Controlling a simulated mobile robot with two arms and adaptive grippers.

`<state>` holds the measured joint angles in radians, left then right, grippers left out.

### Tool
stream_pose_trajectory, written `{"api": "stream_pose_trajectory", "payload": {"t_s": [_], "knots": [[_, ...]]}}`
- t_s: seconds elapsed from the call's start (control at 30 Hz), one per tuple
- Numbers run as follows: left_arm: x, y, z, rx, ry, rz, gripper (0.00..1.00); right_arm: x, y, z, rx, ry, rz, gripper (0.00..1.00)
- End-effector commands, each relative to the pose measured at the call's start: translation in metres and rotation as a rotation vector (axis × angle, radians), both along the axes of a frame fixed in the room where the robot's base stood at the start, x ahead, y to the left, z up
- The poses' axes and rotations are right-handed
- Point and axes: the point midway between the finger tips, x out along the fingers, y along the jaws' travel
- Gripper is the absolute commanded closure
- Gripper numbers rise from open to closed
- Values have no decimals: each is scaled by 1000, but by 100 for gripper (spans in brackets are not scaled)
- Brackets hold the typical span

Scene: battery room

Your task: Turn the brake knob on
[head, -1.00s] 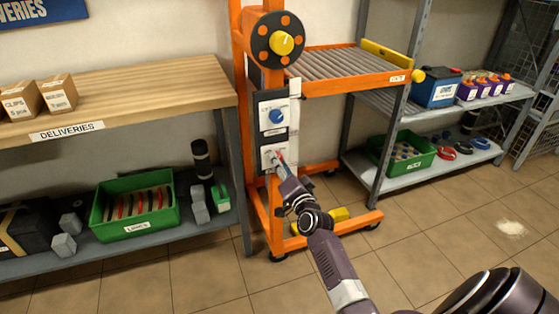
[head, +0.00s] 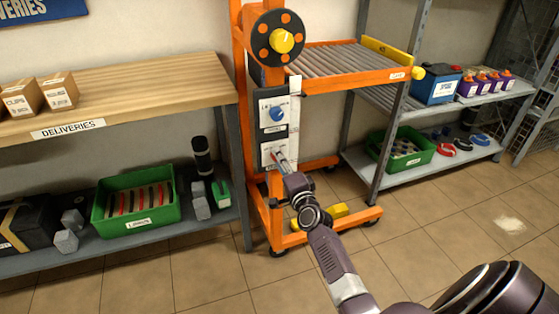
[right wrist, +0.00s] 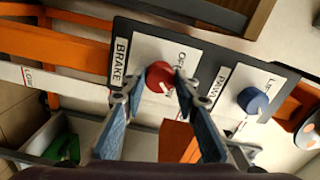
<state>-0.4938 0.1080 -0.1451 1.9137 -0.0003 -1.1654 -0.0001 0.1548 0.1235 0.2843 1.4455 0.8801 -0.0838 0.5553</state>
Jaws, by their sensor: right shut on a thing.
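The red brake knob (right wrist: 160,76) sits on a white plate beside the BRAKE label (right wrist: 120,60), on a dark panel of the orange lift. My right gripper (right wrist: 152,92) has one fingertip on each side of this knob and is shut on it. In the head view the right gripper (head: 281,160) reaches the lower plate of the panel (head: 273,133) and hides most of the knob. A blue knob (right wrist: 252,100) with a PAWL label is on the neighbouring plate; it also shows in the head view (head: 277,114). My left gripper is not in view.
A black wheel (head: 277,39) with a yellow hub is above the panel. A roller deck (head: 345,62) extends right from the orange frame. The deliveries bench (head: 150,90) is at left, a grey shelf (head: 470,148) at right.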

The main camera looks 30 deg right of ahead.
Motion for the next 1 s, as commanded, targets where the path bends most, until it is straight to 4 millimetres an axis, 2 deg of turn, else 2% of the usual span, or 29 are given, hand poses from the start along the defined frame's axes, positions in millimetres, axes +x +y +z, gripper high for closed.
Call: {"api": "stream_pose_trajectory", "payload": {"t_s": [0.27,0.3,0.43,0.77,0.87,1.0], "knots": [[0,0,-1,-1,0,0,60,0,-1,0,5,-1,-1,96],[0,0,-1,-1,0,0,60,0,-1,0,5,-1,-1,70],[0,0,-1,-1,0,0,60,0,0,0,4,-1,-1,56],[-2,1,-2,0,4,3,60,-2,1,-1,2,0,0,54],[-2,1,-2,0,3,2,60,-9,3,-1,4,0,1,54],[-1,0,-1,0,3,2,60,-30,7,-2,4,1,0,54]]}}
